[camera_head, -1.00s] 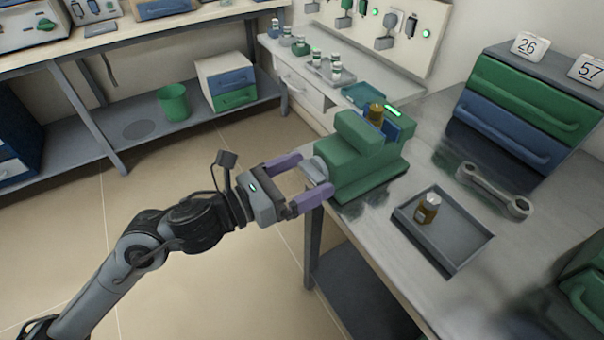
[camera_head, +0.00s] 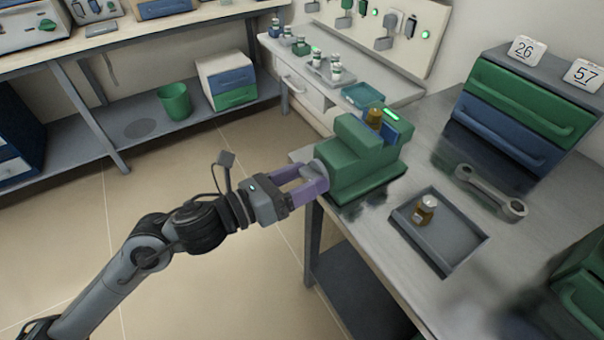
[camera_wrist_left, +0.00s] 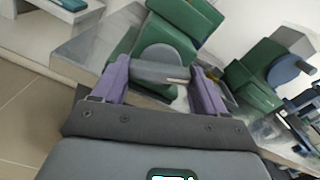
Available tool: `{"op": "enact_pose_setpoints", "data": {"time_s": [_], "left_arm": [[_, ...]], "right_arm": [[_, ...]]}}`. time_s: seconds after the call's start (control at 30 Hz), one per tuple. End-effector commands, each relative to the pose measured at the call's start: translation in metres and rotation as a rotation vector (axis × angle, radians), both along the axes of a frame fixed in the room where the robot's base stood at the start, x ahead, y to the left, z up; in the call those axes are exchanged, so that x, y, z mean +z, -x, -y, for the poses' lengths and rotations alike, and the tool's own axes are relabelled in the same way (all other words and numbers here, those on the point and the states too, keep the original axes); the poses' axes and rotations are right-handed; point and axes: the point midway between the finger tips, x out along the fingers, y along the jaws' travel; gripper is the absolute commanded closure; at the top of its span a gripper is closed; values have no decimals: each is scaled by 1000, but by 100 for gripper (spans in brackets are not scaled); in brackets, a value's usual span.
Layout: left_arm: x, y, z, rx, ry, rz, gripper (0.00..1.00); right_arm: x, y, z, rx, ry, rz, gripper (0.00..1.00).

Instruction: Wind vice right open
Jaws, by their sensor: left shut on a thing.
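A green vice (camera_head: 355,170) stands at the left edge of the metal workbench. A brown-topped piece (camera_head: 375,116) and a blue block (camera_head: 392,130) show at its far end. Its grey round knob (camera_head: 308,172) faces left, toward my arm. My left gripper (camera_head: 316,178) is shut on this knob, with a purple finger on either side. In the left wrist view the knob (camera_wrist_left: 160,62), with a flat grey bar across it, sits between the fingers of my left gripper (camera_wrist_left: 162,80). The faces of the vice's jaws are mostly hidden. My right gripper is not in view.
A grey tray (camera_head: 462,255) with a brown bottle (camera_head: 424,210) lies on the bench, beside a large wrench (camera_head: 490,192). A drawer unit (camera_head: 520,110) with green and blue fronts stands behind. The floor left of the bench is clear around my arm.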

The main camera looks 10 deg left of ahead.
Motion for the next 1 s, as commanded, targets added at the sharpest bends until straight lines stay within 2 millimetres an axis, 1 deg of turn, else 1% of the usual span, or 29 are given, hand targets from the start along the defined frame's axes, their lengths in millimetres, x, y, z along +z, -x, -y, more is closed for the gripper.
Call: {"op": "enact_pose_setpoints", "data": {"time_s": [0.17, 0.2, 0.33, 0.63, 0.73, 0.87, 1.0], "left_arm": [[0, 0, 0, -1, 0, 2, 58], [0, 0, 0, -1, 0, 2, 22], [0, 0, 0, -1, -1, 3, 2], [0, 0, -1, 0, -1, 3, 2], [-1, 3, -4, 2, -1, 3, 2], [-2, 12, -14, 2, -3, 3, 2], [-4, 26, -31, 4, -4, 3, 2]], "right_arm": [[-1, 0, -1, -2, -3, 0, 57], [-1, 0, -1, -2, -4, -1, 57], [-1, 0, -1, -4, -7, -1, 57], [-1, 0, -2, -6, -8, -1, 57], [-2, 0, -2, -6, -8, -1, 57], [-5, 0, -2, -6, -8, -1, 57], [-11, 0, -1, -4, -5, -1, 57]]}}
